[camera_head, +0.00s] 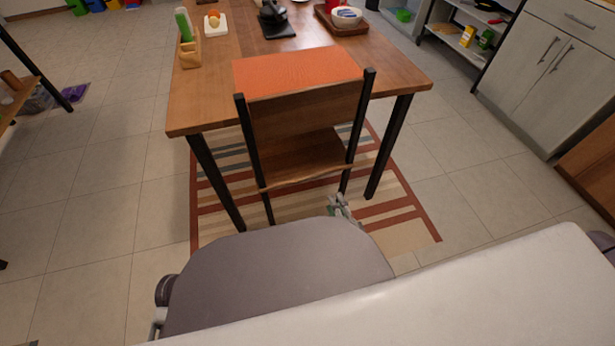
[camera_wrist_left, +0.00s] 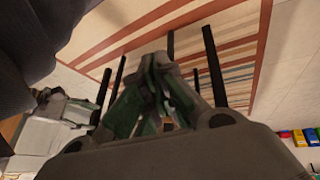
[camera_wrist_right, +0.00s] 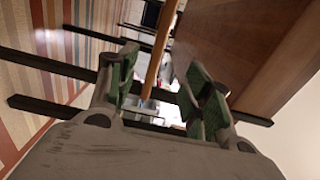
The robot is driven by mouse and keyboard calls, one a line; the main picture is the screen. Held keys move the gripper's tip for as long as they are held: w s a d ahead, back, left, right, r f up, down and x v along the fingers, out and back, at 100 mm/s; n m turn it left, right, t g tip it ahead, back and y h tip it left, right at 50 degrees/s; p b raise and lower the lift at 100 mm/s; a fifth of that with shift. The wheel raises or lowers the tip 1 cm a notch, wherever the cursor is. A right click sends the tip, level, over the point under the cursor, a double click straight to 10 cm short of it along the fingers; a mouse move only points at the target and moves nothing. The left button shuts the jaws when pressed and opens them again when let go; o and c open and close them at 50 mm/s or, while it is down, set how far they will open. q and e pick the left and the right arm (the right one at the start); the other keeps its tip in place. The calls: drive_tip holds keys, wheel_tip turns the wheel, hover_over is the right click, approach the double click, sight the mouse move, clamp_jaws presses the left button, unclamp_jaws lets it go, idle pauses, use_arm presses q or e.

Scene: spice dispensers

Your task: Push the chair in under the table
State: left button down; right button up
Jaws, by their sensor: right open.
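The chair (camera_head: 300,160) has a wooden backrest and seat on black metal posts. It stands at the table's near side, backrest toward me, close to the table edge. The wooden table (camera_head: 405,80) has black legs. My right gripper (camera_head: 340,207) is low behind the chair, near its right rear leg. In the right wrist view its fingers (camera_wrist_right: 160,65) are apart and empty, with a wooden strip, apparently the seat's edge, beyond them; contact cannot be told. My left gripper (camera_wrist_left: 155,65) has its fingertips together with nothing visible between them; it is hidden in the head view.
A striped rug (camera_head: 410,215) lies under the table and chair. An orange placemat (camera_head: 295,70), a wooden caddy (camera_head: 188,52) and a tray with a bowl (camera_head: 345,18) are on the table. Cabinets (camera_head: 555,65) stand at right.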

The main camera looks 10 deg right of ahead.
use_arm(q)
drive_tip(key=shift+f, duration=0.15)
use_arm(e)
drive_tip(key=shift+w, duration=0.1)
drive_tip(key=b, duration=0.4)
approach(321, 175)
drive_tip(key=shift+w+a+f, duration=0.1)
drive_tip(key=shift+w, duration=2.05)
drive_tip(key=w, duration=0.2)
drive_tip(key=w+b, duration=0.1)
drive_tip(key=w, duration=0.3)
drive_tip(key=shift+w+a+b, duration=0.3)
use_arm(q)
wheel_tip(321, 175, down, 9)
drive_tip(key=d+t+h, duration=0.1)
drive_tip(key=shift+w+d+n+t, duration=0.25)
drive_tip(key=shift+d+n+t, duration=0.05)
drive_tip(key=shift+d+n, duration=0.1)
use_arm(e)
drive_tip(key=shift+w, duration=0.75)
use_arm(q)
drive_tip(key=shift+r, duration=0.2)
use_arm(e)
clamp_jaws()
